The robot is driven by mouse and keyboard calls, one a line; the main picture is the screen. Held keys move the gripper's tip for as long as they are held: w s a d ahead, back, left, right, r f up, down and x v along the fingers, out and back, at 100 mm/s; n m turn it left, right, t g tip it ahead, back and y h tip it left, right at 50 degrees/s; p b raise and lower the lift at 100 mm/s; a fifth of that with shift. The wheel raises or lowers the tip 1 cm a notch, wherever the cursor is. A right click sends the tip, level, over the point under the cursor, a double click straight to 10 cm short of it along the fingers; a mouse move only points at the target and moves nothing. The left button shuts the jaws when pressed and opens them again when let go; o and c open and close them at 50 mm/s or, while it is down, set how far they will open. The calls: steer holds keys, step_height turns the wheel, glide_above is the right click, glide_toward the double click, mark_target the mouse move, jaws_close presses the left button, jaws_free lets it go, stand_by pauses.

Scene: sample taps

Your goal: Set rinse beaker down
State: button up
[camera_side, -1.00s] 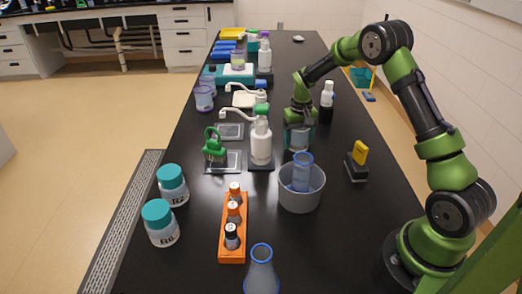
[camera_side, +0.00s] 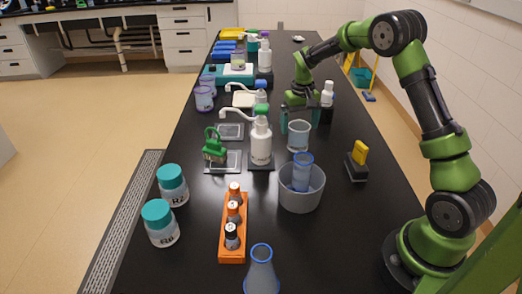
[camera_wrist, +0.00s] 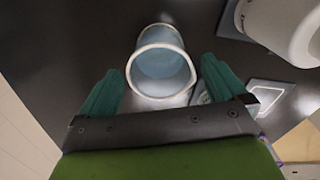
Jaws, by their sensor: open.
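The rinse beaker (camera_side: 298,136), a clear cup with a pale rim, stands upright on the black bench behind the grey bucket. In the wrist view the beaker (camera_wrist: 160,70) lies ahead of and between my two teal fingers, with a gap on each side. My gripper (camera_side: 299,119) is open and empty, just behind the beaker in the side view, its fingers spread apart. Neither finger appears to touch the beaker.
A white pump bottle (camera_side: 260,143) stands left of the beaker. The grey bucket (camera_side: 301,195) with a blue-rimmed vessel stands in front. A yellow-topped black block (camera_side: 357,163) is at right. A white bottle (camera_side: 327,94) stands near my gripper. Bench right of the beaker is clear.

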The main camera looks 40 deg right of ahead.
steer(key=s+a+r+t, duration=0.2)
steer(key=s+a+r, duration=0.25)
steer(key=r, duration=0.45)
steer(key=s+a+r+t, duration=0.1)
steer(key=s+a+r, duration=0.3)
steer(key=a+r, duration=0.3)
steer(key=s+a+r+t+y, duration=0.1)
steer(key=s+a+t, duration=0.1)
steer(key=s+a, duration=0.2)
steer(key=s+a+r+n+t+y, duration=0.1)
steer(key=s+a+t, duration=0.1)
steer(key=s, duration=0.8)
steer(key=shift+s+a, duration=0.25)
steer(key=shift+a, duration=0.65)
